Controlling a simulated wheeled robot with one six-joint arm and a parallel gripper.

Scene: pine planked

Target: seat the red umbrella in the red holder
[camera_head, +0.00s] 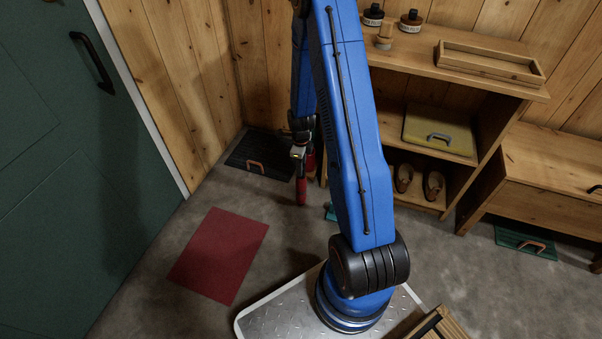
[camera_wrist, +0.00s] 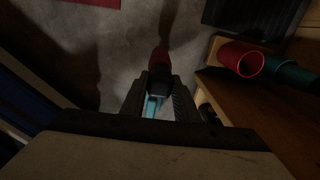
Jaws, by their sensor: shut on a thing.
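My gripper (camera_head: 298,153) hangs down in the gap between the door-side wall and the shelf unit. It is shut on the red umbrella (camera_head: 301,190), whose red end points down above the floor. In the wrist view the umbrella (camera_wrist: 159,60) juts out beyond my gripper's fingers (camera_wrist: 160,88), with a pale blue strip between them. The red holder (camera_wrist: 242,60) is a round tube with an open mouth, to the right of the umbrella and apart from it. In the head view a bit of red (camera_head: 311,162) shows beside my gripper, partly hidden by my arm.
A green tube (camera_wrist: 288,76) stands beside the red holder. A wooden shelf unit (camera_head: 450,72) with slippers (camera_head: 433,186) is on the right. A red mat (camera_head: 219,255) and a dark mat (camera_head: 259,155) lie on the floor. A green door (camera_head: 70,150) is at left.

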